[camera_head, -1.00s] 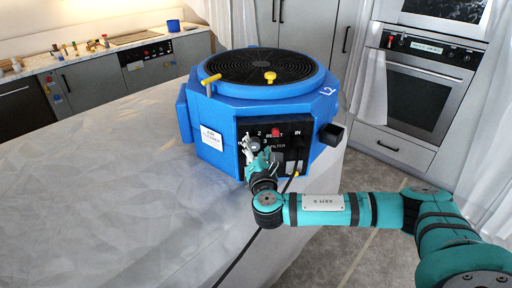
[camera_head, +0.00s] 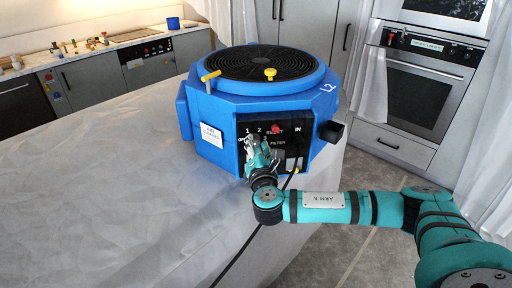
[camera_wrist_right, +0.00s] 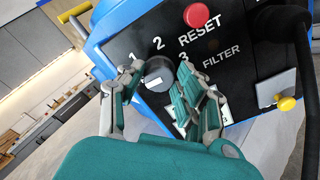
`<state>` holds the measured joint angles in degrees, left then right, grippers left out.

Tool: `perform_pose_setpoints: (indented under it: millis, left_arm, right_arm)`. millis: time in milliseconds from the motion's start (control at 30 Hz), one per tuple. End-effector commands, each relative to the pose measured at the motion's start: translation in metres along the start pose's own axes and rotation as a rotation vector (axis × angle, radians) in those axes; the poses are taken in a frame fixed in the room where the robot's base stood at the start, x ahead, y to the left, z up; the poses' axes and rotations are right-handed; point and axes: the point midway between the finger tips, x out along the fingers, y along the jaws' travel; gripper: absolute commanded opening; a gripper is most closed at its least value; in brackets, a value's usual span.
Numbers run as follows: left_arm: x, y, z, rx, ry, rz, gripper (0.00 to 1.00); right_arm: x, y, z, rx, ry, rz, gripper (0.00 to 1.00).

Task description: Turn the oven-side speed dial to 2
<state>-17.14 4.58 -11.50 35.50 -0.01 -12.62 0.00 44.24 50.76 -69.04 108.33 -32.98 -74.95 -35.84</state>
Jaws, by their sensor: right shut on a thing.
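The blue air mover (camera_head: 215,115) stands on the covered table, with a black control panel (camera_head: 290,135) on the face toward me. In the right wrist view the dark round speed dial (camera_wrist_right: 160,72) sits below the labels 1, 2 and 3. It bears a small white mark, whose pointing direction I cannot tell surely. My right gripper (camera_wrist_right: 162,76) has one finger on each side of the dial and is shut on it. In the head view this gripper (camera_head: 257,143) hides the dial. My left gripper is not in view.
A red reset button (camera_wrist_right: 196,15) is close above the right finger. A black cable (camera_wrist_right: 298,50) and a yellow knob (camera_wrist_right: 286,103) are at the panel's right. An oven (camera_head: 425,85) stands behind at right. The table top (camera_head: 110,190) at left is clear.

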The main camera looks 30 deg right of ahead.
Motion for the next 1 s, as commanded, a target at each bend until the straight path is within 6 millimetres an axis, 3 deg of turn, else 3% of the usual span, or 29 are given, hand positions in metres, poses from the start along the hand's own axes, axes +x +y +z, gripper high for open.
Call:
perform_pose_setpoints:
  millis: [267,1000]
  left_arm:
    - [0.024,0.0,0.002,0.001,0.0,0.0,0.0]
    - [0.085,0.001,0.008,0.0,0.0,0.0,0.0]
  right_arm:
    - [-0.001,-0.005,-0.005,0.178,0.001,-0.003,0.02]
    - [-0.001,-0.007,-0.006,0.88,0.002,-0.006,0.02]
